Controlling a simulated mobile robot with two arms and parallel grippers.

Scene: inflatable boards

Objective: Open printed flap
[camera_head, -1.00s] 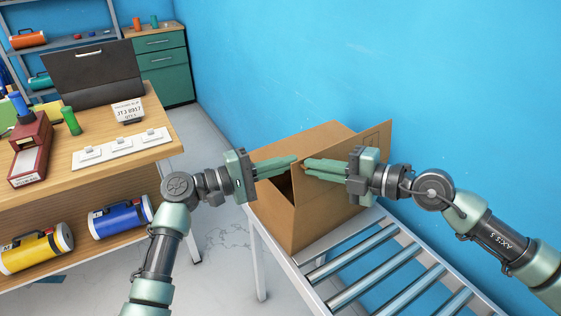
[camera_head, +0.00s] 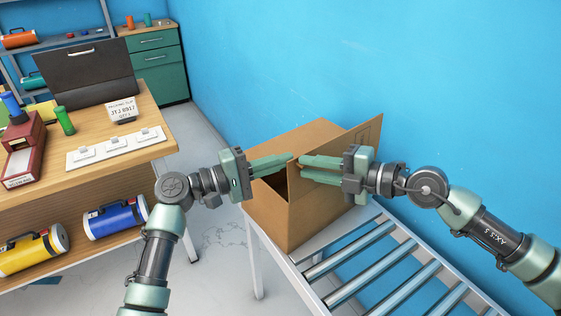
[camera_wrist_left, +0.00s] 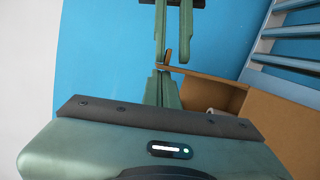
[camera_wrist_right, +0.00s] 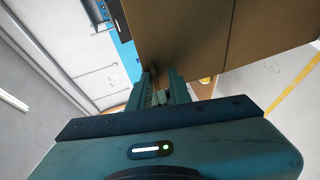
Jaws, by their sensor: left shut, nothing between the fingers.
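A brown cardboard box (camera_head: 265,208) stands on the end of a roller conveyor, with a dark opening in its top. My left gripper (camera_head: 291,158) is shut and empty over the box's top opening. My right gripper (camera_head: 302,169) reaches in from the right across the flap, its fingertips facing the left ones. In the left wrist view the right fingers (camera_wrist_left: 174,62) are apart, with a thin cardboard edge near their tips. The right wrist view shows cardboard (camera_wrist_right: 190,45) close beyond the fingers; contact is unclear.
The roller conveyor (camera_head: 372,262) runs toward the lower right. A blue wall (camera_head: 300,60) stands close behind the box. A wooden workbench (camera_head: 150,92) at left carries a card, a switch strip and a dark case. Blue and yellow canisters lie on its lower shelf. Grey floor separates bench and conveyor.

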